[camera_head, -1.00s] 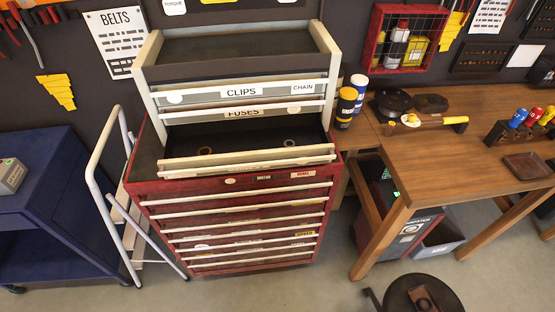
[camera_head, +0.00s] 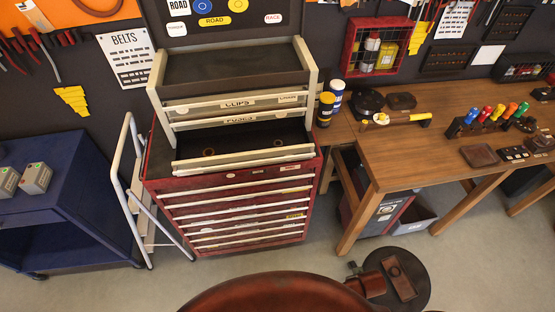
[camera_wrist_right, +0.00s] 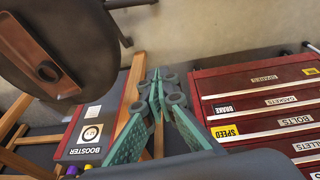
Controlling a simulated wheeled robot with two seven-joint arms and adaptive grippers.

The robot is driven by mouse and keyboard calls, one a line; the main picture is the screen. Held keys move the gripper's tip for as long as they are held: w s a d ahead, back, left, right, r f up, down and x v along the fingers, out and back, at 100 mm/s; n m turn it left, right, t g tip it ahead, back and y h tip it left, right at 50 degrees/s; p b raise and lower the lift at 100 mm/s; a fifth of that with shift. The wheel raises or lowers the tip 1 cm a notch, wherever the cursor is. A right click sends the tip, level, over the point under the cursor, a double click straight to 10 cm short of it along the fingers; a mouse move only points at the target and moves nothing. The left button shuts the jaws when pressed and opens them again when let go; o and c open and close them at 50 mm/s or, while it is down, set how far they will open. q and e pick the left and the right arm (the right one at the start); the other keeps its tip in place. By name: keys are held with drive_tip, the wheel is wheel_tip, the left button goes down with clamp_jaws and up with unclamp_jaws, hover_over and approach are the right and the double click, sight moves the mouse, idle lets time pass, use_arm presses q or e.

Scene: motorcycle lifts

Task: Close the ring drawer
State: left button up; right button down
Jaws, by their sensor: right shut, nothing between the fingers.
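An open drawer (camera_head: 242,143) with a dark inside and two small rings in it sticks out of the top chest, below the drawers marked CLIPS and FUSES. Its pale front (camera_head: 243,158) stands forward over the red cabinet (camera_head: 235,205); its own label is not readable. My right gripper (camera_wrist_right: 160,84) shows only in its wrist view, with its green fingers shut and empty. It is apart from the red cabinet's labelled drawers (camera_wrist_right: 262,100), which show to its right there. My left gripper is in no view.
A round dark stool (camera_head: 408,280) stands right of the cabinet. A wooden bench (camera_head: 430,150) is at the right and a blue cart (camera_head: 60,190) at the left. A white folding frame (camera_head: 135,190) leans close to the cabinet. A dark red rounded shape (camera_head: 280,292) fills the bottom.

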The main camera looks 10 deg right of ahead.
drive_tip(key=w+d+r+t+h+p, duration=0.1)
drive_tip(key=w+r+p, duration=0.15)
drive_tip(key=r, duration=0.75)
drive_tip(key=w+d+r+t+p, duration=0.2)
drive_tip(key=w+r, duration=0.1)
drive_tip(key=r, duration=0.7)
drive_tip(key=w+a+r+n+t, duration=0.2)
drive_tip(key=w+r+n+t, duration=0.75)
drive_tip(key=w+r, duration=0.75)
drive_tip(key=w+a+n+g+y, duration=0.2)
drive_tip(key=a+n+g+y, duration=0.1)
drive_tip(key=a+n+y, duration=1.3)
use_arm(q)
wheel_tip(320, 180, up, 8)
drive_tip(key=p, duration=0.2)
drive_tip(key=shift+p, duration=0.35)
use_arm(e)
drive_tip(key=shift+n+h, duration=0.55)
drive_tip(key=shift+h, duration=0.25)
drive_tip(key=shift+w+d+r+x, duration=0.1)
drive_tip(key=shift+x, duration=2.25)
drive_tip(key=shift+w+d+r+x, duration=0.1)
drive_tip(key=shift+w+d+x, duration=0.05)
drive_tip(key=shift+x, duration=2.2)
drive_tip(key=shift+w+d+x, duration=0.1)
drive_tip(key=shift+x, duration=2.25)
